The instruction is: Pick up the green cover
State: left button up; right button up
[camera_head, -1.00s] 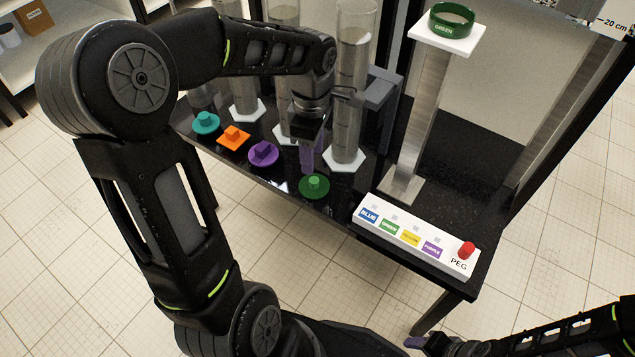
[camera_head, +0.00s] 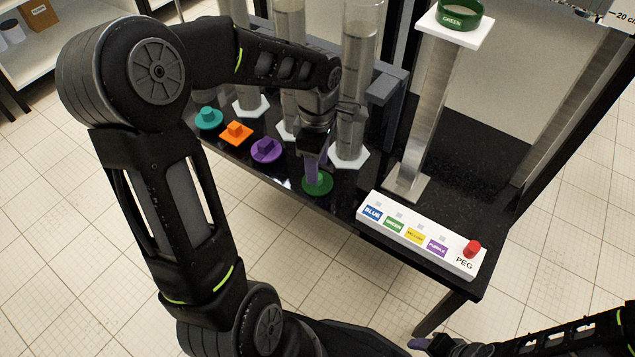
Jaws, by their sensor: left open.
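The green cover (camera_head: 318,187) is a round disc with a knob, lying on the front edge of the black table (camera_head: 290,178). My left gripper (camera_head: 315,174) points down with its purple fingers directly over the cover, at or around its knob. It is open, and the fingers partly hide the knob; I cannot tell whether they touch it. My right gripper (camera_head: 418,343) shows only in part at the bottom edge, away from the table, with a purple fingertip visible.
Purple (camera_head: 266,151), orange (camera_head: 236,133) and teal (camera_head: 208,118) covers lie to the left along the table edge. Clear cylinders (camera_head: 350,110) stand behind. A labelled white panel (camera_head: 420,236) with a red peg (camera_head: 472,248) lies right. A post carries a green ring (camera_head: 459,15).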

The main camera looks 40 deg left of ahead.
pick_arm(q)
notch_tip(320, 180, down, 3)
jog(key=shift+f+b, duration=0.15)
jog(key=shift+b, duration=0.2)
dwell(0.3)
grip_shut()
dwell(0.4)
